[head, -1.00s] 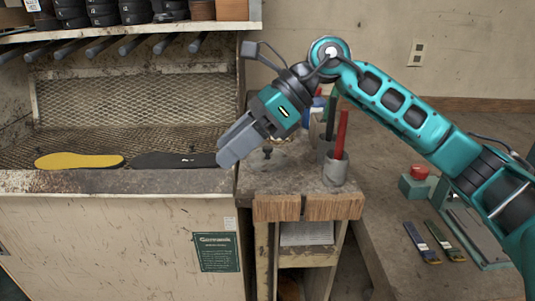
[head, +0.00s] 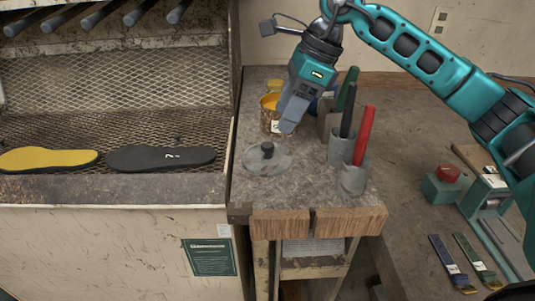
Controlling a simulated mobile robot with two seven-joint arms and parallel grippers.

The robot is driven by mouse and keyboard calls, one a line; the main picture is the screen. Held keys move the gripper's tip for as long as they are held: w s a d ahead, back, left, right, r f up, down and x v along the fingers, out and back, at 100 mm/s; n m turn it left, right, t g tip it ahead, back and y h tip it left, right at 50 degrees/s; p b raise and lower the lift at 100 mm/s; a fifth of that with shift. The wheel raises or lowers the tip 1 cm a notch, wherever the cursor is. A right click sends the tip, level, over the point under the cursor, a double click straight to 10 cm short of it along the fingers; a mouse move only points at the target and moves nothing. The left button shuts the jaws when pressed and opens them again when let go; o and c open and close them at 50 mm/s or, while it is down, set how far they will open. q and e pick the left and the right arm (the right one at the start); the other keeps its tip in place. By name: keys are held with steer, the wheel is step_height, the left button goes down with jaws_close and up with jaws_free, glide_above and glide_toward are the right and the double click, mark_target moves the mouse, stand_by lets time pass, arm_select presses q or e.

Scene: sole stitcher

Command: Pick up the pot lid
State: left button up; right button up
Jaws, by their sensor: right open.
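The pot lid (head: 268,160) is a round, pale, see-through disc with a dark knob on top. It lies flat on the worn grey bench top (head: 305,182), left of the grey holders. My right gripper (head: 287,125) hangs above and behind the lid, pointing down, apart from it. It holds nothing that I can see; its fingers overlap from this angle. A pot (head: 270,122) with orange-yellow contents stands behind the lid, partly covered by the gripper. My left gripper is out of view.
Grey holders with a red-handled tool (head: 363,135) and a dark-handled tool (head: 347,112) stand right of the lid. A mesh booth with a yellow sole (head: 48,159) and a black sole (head: 160,158) is at left. A red button box (head: 446,180) sits at right.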

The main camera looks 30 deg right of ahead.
mark_target(268, 143)
steer(key=shift+a+x, duration=0.2)
steer(key=shift+x, duration=3.3)
steer(key=shift+w+r, duration=0.1)
steer(key=shift+w, duration=0.05)
steer(key=shift+c, duration=0.5)
jaws_close()
